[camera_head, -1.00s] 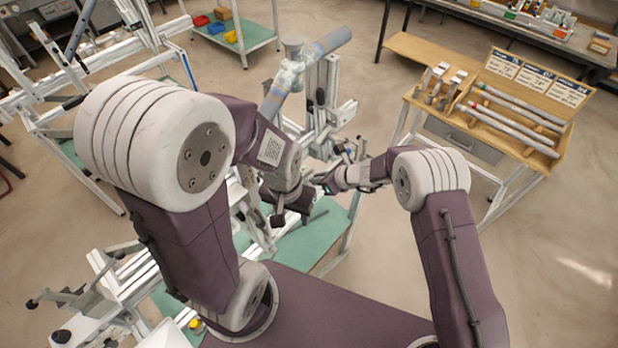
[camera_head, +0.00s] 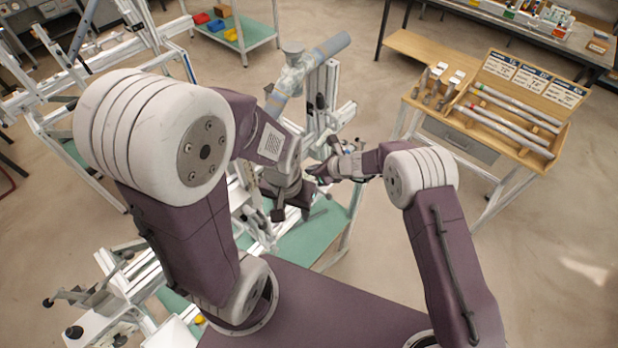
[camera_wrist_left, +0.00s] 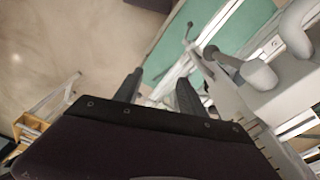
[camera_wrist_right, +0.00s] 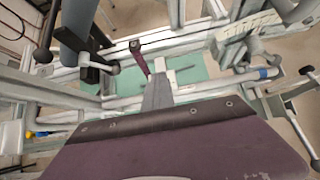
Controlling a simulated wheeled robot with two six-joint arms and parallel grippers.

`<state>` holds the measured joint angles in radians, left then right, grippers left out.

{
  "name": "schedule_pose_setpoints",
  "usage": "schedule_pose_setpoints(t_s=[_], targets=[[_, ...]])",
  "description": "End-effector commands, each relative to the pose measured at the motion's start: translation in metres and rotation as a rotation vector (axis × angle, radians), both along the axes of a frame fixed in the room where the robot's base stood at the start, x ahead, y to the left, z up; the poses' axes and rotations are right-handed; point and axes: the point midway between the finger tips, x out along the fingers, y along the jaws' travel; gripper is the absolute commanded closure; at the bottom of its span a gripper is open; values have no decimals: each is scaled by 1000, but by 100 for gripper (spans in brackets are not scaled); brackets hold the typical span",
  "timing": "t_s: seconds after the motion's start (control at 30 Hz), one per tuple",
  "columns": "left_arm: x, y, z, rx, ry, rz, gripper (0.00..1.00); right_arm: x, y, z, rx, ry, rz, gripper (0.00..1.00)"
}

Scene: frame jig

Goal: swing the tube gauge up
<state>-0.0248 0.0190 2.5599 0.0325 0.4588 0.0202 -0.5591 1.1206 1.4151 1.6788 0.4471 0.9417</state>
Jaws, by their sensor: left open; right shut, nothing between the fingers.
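A thick blue-grey tube (camera_head: 331,46) stands on the frame jig (camera_head: 328,108) ahead, joined to a second, slanting tube. I cannot tell for certain which part is the tube gauge. A maroon bar (camera_wrist_right: 140,58) stands up beyond my right fingers in the right wrist view; whether they touch it is unclear. My left gripper (camera_head: 291,213) is open and empty above the jig's green bench. Its spread fingers (camera_wrist_left: 159,92) show in the left wrist view. My right gripper (camera_head: 318,172) is shut and empty, higher beside the jig post. Its closed fingers (camera_wrist_right: 157,92) show in the right wrist view.
Black-knobbed clamp levers (camera_wrist_right: 112,68) stick out near my right gripper. A wooden rack (camera_head: 500,120) with tubes stands at the right. Open floor (camera_head: 560,235) lies on that side.

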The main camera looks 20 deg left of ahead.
Motion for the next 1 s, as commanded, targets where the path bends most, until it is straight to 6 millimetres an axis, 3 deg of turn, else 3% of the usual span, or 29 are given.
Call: schedule_pose_setpoints(t_s=[0.27,0.6,1.0], targets=[[0,0,1,0,0,0,52,0,0,-1,-3,2,1,100],[0,0,24,0,0,0,52,5,15,14,-4,1,1,100],[0,0,26,0,0,0,52,6,18,14,-4,2,1,100]])
